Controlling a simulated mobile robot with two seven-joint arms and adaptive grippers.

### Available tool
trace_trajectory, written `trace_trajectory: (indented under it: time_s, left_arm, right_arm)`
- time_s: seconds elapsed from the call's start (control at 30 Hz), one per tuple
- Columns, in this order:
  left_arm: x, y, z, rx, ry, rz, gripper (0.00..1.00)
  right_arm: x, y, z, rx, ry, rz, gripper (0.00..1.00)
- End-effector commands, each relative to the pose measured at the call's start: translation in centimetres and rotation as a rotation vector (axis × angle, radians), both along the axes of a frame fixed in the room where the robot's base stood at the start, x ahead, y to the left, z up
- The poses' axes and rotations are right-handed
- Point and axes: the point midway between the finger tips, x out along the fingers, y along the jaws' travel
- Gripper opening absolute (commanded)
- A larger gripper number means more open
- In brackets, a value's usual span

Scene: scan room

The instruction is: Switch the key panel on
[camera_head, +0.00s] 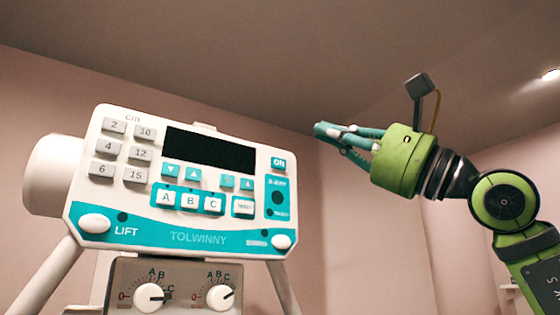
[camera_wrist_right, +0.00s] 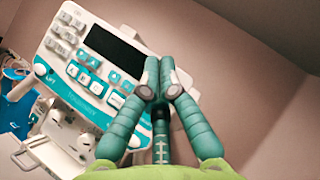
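The key panel (camera_head: 150,225) is a white and teal box with a dark blank display (camera_head: 208,147). Its teal ON button (camera_head: 279,163) is at the upper right of the face, beside the display. My right gripper (camera_head: 322,130) is to the right of the panel and a little higher than the ON button, with a gap between them in the picture. Its teal fingers are drawn together with nothing between them. In the right wrist view the fingertips (camera_wrist_right: 160,88) overlap the right end of the panel (camera_wrist_right: 85,112), and I cannot make out the ON button there. My left gripper is not in view.
A grey box with two white knobs (camera_head: 150,297) sits below the panel. A white cylinder (camera_head: 50,175) is behind its left side, and pale legs (camera_head: 45,278) slope down. The space right of the panel, before the pinkish wall (camera_head: 365,230), looks clear.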

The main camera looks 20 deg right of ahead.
Motion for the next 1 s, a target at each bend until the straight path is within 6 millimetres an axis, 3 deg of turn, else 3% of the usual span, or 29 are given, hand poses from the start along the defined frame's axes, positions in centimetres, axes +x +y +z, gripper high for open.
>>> trace_trajectory:
  time_s: [0.17,0.43,0.7,1.0]
  left_arm:
    - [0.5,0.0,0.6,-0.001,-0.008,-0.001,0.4]
    - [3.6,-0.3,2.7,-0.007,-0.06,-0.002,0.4]
    - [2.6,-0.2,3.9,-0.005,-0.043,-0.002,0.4]
    - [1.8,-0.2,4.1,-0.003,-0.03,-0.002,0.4]
  right_arm:
    - [1.6,0.2,0.0,-0.001,0.006,0.0,0.0]
    - [5.3,0.8,0.3,0.0,0.006,0.002,0.0]
    - [8.1,1.2,0.2,0.0,0.004,0.002,0.0]
    - [8.7,1.3,0.0,0.0,0.002,0.002,0.0]
